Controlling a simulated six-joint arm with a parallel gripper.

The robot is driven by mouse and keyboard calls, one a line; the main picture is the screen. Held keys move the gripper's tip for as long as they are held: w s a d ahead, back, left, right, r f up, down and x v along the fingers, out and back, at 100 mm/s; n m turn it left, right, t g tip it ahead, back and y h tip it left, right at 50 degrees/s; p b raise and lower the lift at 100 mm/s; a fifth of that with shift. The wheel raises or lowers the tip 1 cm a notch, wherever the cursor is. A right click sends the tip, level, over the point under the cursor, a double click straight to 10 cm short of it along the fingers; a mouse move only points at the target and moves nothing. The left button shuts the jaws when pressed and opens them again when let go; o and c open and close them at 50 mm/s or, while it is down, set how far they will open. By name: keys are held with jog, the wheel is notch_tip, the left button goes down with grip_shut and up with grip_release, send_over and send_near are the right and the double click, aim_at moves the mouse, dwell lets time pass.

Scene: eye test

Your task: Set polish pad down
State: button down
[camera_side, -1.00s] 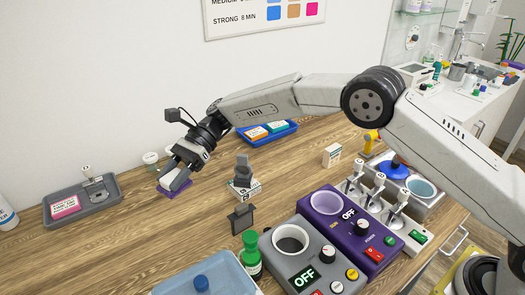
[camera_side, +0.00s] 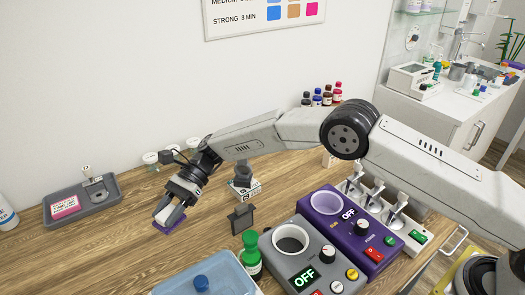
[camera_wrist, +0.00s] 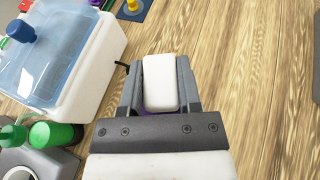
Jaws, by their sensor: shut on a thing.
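The polish pad is a white block with a purple base. In the side view it sits between the fingers of my gripper (camera_side: 170,213), with the purple base (camera_side: 165,228) low over the wooden table (camera_side: 110,250). I cannot tell whether the base touches the wood. In the wrist view the white top of the polish pad (camera_wrist: 160,82) fills the space between the two grey fingers of my gripper (camera_wrist: 158,72), which is shut on it. Only a sliver of purple shows there; the underside is hidden.
A grey tray (camera_side: 105,205) with a pink card stands left. A blue-lidded tub (camera_side: 222,277), a green-capped bottle (camera_side: 251,262), a grey heater (camera_side: 273,265) and a purple heater (camera_side: 350,255) stand at the front and right. Small jars (camera_side: 151,158) stand behind. Bare wood lies left of the gripper.

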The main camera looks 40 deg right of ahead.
send_over(179, 248)
jog(key=shift+a+f, duration=0.1)
jog(key=shift+f, duration=2.9)
jog(key=shift+f, duration=1.85)
jog(key=shift+f, duration=0.15)
jog(key=shift+c, duration=1.5)
grip_release()
jog(key=shift+r, duration=0.2)
